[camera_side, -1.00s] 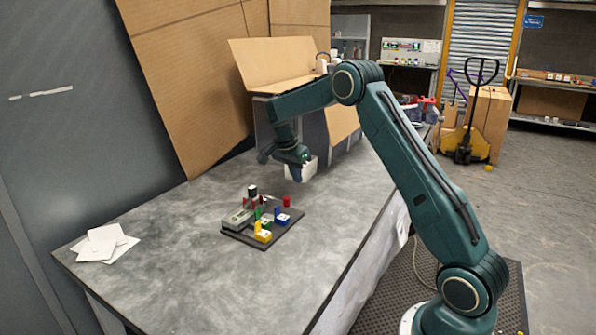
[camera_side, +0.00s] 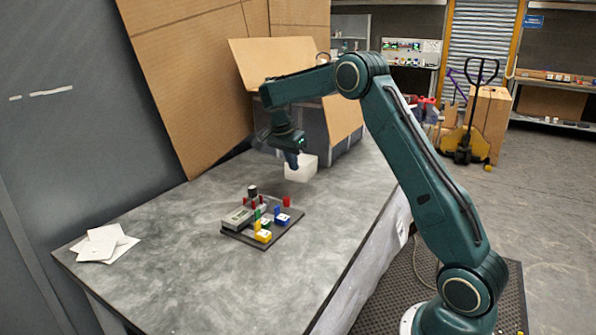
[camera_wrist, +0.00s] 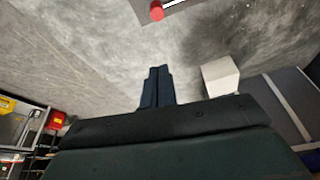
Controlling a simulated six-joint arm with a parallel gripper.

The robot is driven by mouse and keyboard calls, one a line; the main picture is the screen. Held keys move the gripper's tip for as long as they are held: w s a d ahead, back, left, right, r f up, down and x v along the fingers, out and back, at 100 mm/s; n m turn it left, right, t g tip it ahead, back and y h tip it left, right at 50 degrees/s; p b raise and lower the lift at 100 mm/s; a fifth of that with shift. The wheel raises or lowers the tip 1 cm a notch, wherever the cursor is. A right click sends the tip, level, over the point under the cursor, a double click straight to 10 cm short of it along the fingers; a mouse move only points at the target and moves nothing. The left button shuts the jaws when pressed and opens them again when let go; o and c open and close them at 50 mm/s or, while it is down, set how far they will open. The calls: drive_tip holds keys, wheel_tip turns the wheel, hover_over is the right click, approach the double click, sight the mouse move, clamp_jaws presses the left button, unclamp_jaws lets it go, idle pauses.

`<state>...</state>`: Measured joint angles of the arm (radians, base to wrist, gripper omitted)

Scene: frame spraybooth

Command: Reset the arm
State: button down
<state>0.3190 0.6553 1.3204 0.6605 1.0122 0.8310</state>
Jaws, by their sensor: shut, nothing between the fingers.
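My gripper (camera_side: 292,163) is shut and empty, pointing down above the far part of the grey table (camera_side: 190,260). In the side view it overlaps the left edge of a white block (camera_side: 303,170). In the wrist view the shut fingers (camera_wrist: 157,74) point out over bare table. The white block (camera_wrist: 220,76) stands to their right there, apart from them.
A dark board (camera_side: 284,237) with coloured blocks lies mid-table. A red cylinder (camera_wrist: 157,12) shows at the wrist view's top. White cards (camera_side: 105,243) lie at the left. A grey box (camera_side: 313,128) and cardboard (camera_side: 270,62) stand behind my gripper. The front of the table is clear.

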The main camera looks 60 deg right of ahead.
drive_tip(key=s+a+r+n+t+y, duration=0.1)
drive_tip(key=s+a+r+n+t, duration=0.3)
drive_tip(key=s+a+r+n, duration=0.8)
drive_tip(key=s+a+f+n+t+y, duration=0.2)
drive_tip(key=s+a+n, duration=0.6)
drive_tip(key=s+a, duration=0.6)
drive_tip(key=s, duration=0.4)
drive_tip(key=shift+s+a+f+y, duration=0.35)
drive_tip(key=shift+a+f+y, duration=0.05)
